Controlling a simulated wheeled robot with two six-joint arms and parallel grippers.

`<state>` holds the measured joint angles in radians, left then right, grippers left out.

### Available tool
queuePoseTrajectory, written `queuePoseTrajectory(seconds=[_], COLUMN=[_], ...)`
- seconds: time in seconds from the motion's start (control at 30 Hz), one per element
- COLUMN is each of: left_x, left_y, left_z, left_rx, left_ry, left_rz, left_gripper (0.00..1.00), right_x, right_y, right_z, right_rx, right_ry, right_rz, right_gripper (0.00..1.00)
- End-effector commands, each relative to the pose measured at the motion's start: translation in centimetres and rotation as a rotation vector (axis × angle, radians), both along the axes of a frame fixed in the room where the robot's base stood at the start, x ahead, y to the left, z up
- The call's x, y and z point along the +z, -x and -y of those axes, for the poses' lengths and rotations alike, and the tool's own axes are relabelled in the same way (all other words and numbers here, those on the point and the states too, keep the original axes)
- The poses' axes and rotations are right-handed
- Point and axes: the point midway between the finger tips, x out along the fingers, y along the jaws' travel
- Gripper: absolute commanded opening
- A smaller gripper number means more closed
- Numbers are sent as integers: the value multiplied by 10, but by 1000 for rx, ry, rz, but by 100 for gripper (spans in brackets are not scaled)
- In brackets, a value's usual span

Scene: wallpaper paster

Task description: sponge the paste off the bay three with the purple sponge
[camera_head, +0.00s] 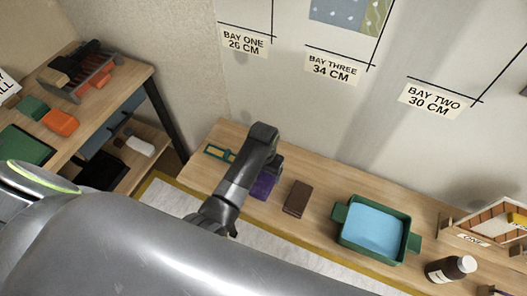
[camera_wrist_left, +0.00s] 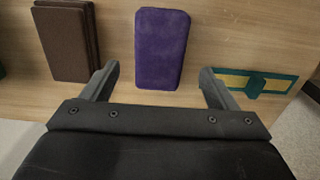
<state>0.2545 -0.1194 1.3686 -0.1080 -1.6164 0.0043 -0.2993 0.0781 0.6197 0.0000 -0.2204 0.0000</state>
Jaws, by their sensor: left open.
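The purple sponge (camera_head: 264,184) lies on the wooden bench, partly hidden by my left gripper (camera_head: 266,155) in the head view. In the left wrist view the purple sponge (camera_wrist_left: 161,48) lies between and ahead of the two fingers of my left gripper (camera_wrist_left: 157,82), which is open and empty. The bay three label (camera_head: 333,67) is on the wall, with a blue and green patterned wallpaper piece (camera_head: 350,12) above it, cut off by the top edge. I cannot tell any paste there. My right gripper is not in view.
A brown block (camera_head: 297,198) lies right of the sponge, and a green and yellow tool (camera_head: 219,153) left of it. A side shelf (camera_head: 110,95) is at left.

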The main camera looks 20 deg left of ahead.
Motion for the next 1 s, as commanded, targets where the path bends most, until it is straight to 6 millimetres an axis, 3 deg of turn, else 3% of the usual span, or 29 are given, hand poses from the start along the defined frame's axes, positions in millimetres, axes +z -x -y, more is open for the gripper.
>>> queuePoseTrajectory(seconds=[0.3, 0.5, 0.83, 1.0], left_x=[77, 110, 121, 106], left_y=[-1, -1, 2, 28], left_z=[0, 0, -2, -27], left_rx=[0, -1, 3, 43], left_ry=[0, 0, -1, -8], left_rz=[5, 4, 2, 35], left_gripper=[81, 81, 81, 81], right_x=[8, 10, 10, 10], right_y=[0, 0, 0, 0], right_z=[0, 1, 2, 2], right_rx=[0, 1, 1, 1], right_ry=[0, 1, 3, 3], right_rz=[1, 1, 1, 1], right_gripper=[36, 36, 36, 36])
